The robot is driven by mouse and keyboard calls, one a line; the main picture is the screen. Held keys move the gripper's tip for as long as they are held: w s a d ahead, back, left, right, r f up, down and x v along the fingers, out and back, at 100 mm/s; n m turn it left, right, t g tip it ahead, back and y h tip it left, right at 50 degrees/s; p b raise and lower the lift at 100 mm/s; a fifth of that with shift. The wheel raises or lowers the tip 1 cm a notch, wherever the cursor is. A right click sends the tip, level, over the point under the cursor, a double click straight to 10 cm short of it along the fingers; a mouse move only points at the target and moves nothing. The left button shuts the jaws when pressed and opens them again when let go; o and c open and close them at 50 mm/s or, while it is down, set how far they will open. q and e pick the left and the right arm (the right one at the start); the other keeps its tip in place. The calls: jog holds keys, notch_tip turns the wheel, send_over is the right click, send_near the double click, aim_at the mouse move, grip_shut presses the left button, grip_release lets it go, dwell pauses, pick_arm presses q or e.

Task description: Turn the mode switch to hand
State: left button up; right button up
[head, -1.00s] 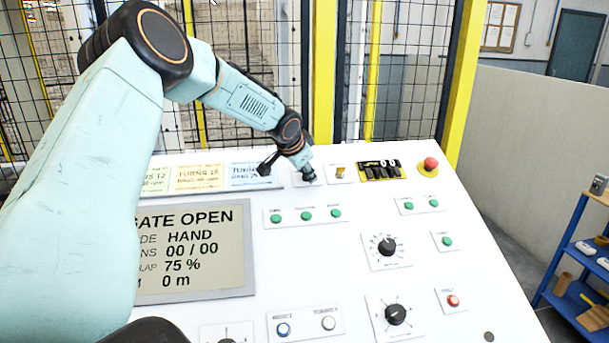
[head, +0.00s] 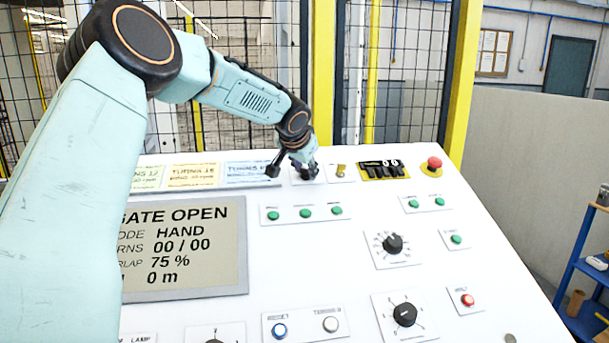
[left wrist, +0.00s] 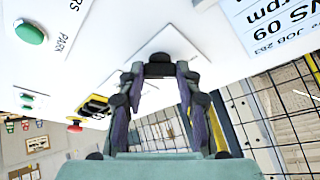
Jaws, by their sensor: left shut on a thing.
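The mode switch is a black knob (left wrist: 160,68) on a white plate at the far edge of the panel. In the head view my left gripper (head: 305,174) covers most of it, and only part of its plate shows. In the left wrist view the two fingers of my left gripper (left wrist: 158,78) are on either side of the knob, shut on it. The display screen (head: 185,250) reads GATE OPEN and mode HAND. My right gripper is not in view.
Paper job cards (head: 193,175) lie to the left. Green buttons (head: 305,213) sit in front. A mesh fence stands behind the panel.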

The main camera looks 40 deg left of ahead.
pick_arm(q)
jog(key=shift+f, duration=0.2)
dwell(0.3)
jog(key=o, duration=1.2)
jog(key=shift+w+a, duration=0.1)
jog(key=shift+w, duration=0.1)
jog(key=shift+c, duration=0.2)
jog(key=shift+s, duration=0.1)
jog(key=shift+s+r, duration=0.2)
jog(key=shift+r, duration=0.15)
jog(key=v, duration=1.1)
jog(key=shift+d, duration=0.25)
jog(key=shift+s+r, duration=0.1)
jog(key=shift+s, duration=0.1)
